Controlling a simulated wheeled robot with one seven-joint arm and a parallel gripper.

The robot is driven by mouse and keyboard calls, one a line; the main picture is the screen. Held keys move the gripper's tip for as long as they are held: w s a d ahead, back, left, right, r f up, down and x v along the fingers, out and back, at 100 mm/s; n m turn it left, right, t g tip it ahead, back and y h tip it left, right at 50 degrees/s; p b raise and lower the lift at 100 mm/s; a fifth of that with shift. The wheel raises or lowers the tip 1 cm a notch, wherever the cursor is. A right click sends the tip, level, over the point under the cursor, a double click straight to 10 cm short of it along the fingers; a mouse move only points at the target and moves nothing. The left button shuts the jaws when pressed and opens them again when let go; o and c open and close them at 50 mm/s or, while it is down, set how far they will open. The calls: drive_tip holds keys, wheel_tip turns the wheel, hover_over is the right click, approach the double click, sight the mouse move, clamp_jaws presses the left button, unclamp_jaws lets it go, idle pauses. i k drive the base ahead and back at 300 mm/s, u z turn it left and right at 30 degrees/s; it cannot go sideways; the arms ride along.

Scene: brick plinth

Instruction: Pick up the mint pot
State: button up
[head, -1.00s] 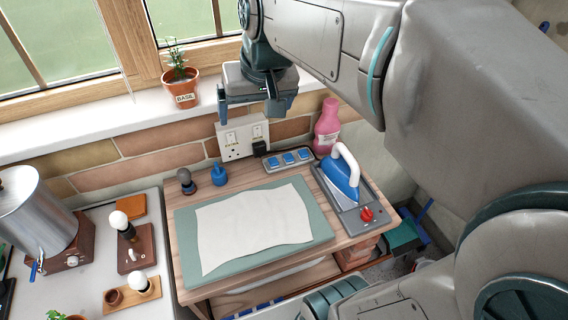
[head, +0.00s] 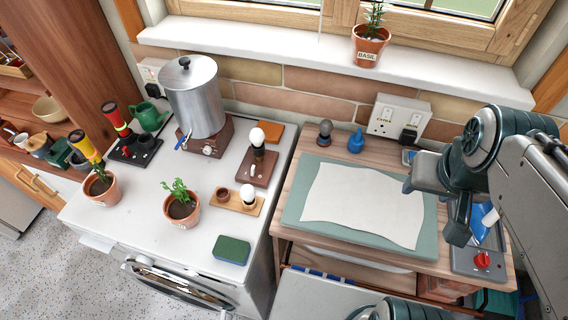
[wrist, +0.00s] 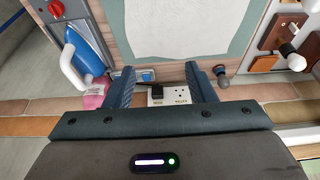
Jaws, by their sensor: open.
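Two terracotta pots with green plants stand on the white worktop in the head view. One pot (head: 181,212) with a leafy plant is near the middle of the worktop. A third pot (head: 368,50), labelled BASIL, stands on the windowsill. My gripper (head: 432,212) is open and empty, above the ironing table at the right, far from both worktop pots. Its spread fingers also show in the wrist view (wrist: 158,72).
A metal urn (head: 195,95), a green watering can (head: 148,116), bulb stands (head: 258,165) and a green sponge (head: 232,250) share the worktop. The ironing table holds a cloth (head: 360,205) and an iron (head: 482,222). Bare worktop lies in front of the pots.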

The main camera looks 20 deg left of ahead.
sight(182, 207)
drive_tip(key=k, duration=0.5)
drive_tip(key=z, duration=0.35)
drive_tip(key=i, duration=0.35)
drive_tip(key=u, duration=2.3)
drive_tip(key=k, duration=0.5)
drive_tip(key=u, duration=0.3)
drive_tip(key=i, duration=0.85)
drive_tip(key=z, duration=0.35)
